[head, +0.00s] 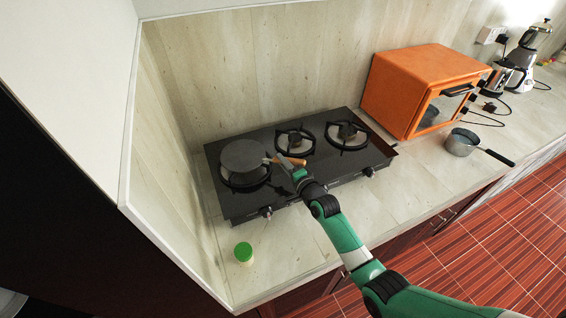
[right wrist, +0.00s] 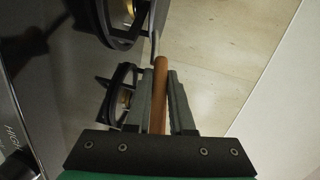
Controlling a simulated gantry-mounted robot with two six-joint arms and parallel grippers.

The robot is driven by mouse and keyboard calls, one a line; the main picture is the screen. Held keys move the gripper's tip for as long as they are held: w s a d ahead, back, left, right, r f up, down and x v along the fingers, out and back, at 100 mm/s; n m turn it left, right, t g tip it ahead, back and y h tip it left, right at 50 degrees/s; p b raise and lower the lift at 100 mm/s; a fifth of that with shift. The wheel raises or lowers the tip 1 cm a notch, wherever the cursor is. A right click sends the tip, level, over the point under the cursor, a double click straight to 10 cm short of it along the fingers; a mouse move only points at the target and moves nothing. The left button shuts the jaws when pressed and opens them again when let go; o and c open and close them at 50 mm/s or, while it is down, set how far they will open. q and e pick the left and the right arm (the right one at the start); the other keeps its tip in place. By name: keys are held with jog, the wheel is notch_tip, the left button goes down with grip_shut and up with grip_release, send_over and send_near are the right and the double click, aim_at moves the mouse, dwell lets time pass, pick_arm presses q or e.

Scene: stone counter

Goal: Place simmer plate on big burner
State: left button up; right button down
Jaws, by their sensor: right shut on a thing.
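The simmer plate is a flat, round grey disc (head: 243,155) with a wooden handle (head: 290,161). It is over the left burner (head: 246,181) of the black gas hob, covering much of it; I cannot tell whether it touches the grate. My right gripper (head: 287,166) is shut on the wooden handle, from the right of the disc. In the right wrist view the brown handle (right wrist: 160,85) lies between my fingers (right wrist: 163,100), with a thin metal rod beyond it; the disc is not clearly seen there. My left gripper is not in view.
Two uncovered burners, middle (head: 295,140) and right (head: 346,134), are on the hob (head: 281,186). An orange oven (head: 405,85) stands right of it, with a saucepan (head: 460,146) in front. A green-lidded jar (head: 243,252) is at the front left. Walls close off the left and back.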

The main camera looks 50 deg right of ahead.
jog(key=shift+f+b, duration=0.55)
jog(key=c, duration=0.8)
grip_release()
jog(key=shift+c, duration=0.2)
jog(key=shift+o, duration=0.7)
jog(key=shift+f, duration=0.1)
jog(key=shift+s+a, duration=0.1)
jog(key=shift+s, duration=0.1)
jog(key=p+v, duration=0.3)
jog(key=v, duration=0.8)
jog(key=shift+s, duration=0.1)
